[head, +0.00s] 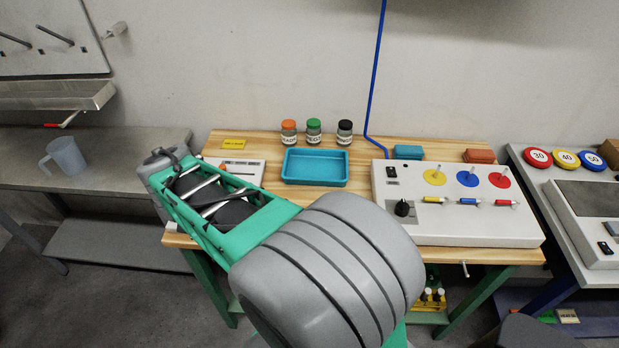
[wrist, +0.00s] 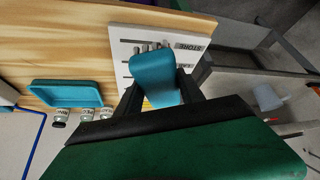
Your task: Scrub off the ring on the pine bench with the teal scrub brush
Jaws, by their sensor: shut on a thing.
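The pine bench (head: 270,155) stands in the middle of the head view, and its wood top also shows in the wrist view (wrist: 60,45). My gripper (wrist: 157,92) is shut on the teal scrub brush (wrist: 153,70), seen between the two dark fingers in the wrist view. In the wrist view the brush overlaps a white panel with dark lettering (wrist: 126,37); I cannot tell whether it touches anything. My arm hides the gripper and brush in the head view. I see no ring on the bare wood in either view; part of the top is hidden by my arm.
A blue tray (head: 315,181) lies mid-bench, with several lidded jars behind it, including a green-lidded one (head: 314,133). A control panel (head: 460,226) fills the right side. A grey side bench holds a jug (head: 66,156). Bare wood shows around the tray.

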